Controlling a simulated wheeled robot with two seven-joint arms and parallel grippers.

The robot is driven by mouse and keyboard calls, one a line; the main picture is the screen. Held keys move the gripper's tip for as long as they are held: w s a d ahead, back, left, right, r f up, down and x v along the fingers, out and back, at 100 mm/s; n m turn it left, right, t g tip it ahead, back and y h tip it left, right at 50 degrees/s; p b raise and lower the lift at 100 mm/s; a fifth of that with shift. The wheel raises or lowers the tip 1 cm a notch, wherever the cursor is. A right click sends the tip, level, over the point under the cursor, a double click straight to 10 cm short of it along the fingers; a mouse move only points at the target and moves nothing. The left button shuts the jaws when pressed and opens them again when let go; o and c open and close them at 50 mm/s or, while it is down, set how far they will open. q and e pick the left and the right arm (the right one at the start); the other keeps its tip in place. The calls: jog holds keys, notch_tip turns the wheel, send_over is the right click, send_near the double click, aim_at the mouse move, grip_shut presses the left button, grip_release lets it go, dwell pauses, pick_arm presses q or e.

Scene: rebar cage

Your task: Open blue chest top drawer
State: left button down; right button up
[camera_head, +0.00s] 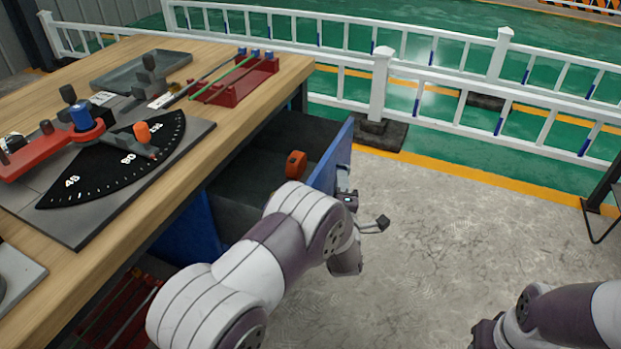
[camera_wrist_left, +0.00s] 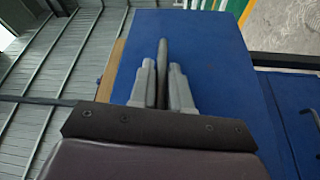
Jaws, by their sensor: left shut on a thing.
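The blue chest under the wooden table has its top drawer pulled out. The drawer's blue front (camera_head: 338,160) stands away from the table edge, and its dark inside shows with an orange object (camera_head: 296,165) in it. In the left wrist view the blue front panel (camera_wrist_left: 220,70) fills the middle. My left gripper (camera_wrist_left: 163,75) is shut on the grey handle (camera_wrist_left: 162,52) on that panel. In the head view my left arm hides most of this gripper. My right arm shows at the lower right, but its fingertips are out of view.
The wooden table (camera_head: 280,75) carries an angle gauge plate (camera_head: 110,185), a grey tray (camera_head: 140,68) and a red rack (camera_head: 235,85). Another blue panel (camera_head: 188,235) shows beneath. A white fence (camera_head: 380,80) stands behind. The concrete floor (camera_head: 450,230) to the right is clear.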

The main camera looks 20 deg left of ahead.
pick_arm(q)
jog(key=d+b, duration=0.1)
jog(key=d, duration=0.8)
jog(key=shift+s, duration=0.4)
jog(key=c, duration=1.2)
grip_release()
jog(key=shift+o, duration=0.2)
jog(key=p+v, duration=0.2)
jog(key=v, duration=1)
jog(key=shift+s+p, duration=0.3)
jog(key=shift+d+f, duration=0.1)
